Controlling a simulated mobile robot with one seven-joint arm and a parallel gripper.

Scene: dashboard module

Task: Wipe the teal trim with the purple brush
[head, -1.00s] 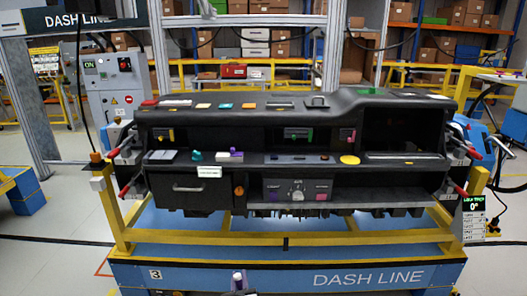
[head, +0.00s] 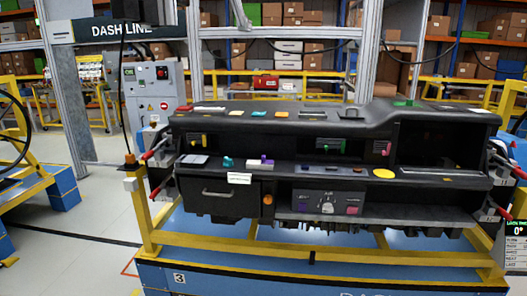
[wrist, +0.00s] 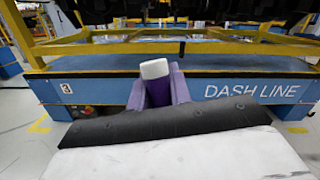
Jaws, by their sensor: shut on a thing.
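In the wrist view my gripper (wrist: 158,98) is shut on the purple brush (wrist: 160,92), whose white end (wrist: 154,69) points away from me toward the stand. My gripper and the brush are out of the head view. A flat teal piece (head: 259,114) lies on top of the black dashboard (head: 225,127), between a yellow and an orange piece. A smaller teal part (head: 228,162) sits on the middle shelf. I cannot tell which of the two is the trim. The brush is apart from the dashboard.
The dashboard rests on a blue stand with yellow rails (head: 300,247). A purple-and-white item (head: 260,162) and a yellow disc (head: 384,174) are on the shelf. Red-handled clamps (head: 155,150) stick out at the sides. A control box (head: 153,90) stands behind at left.

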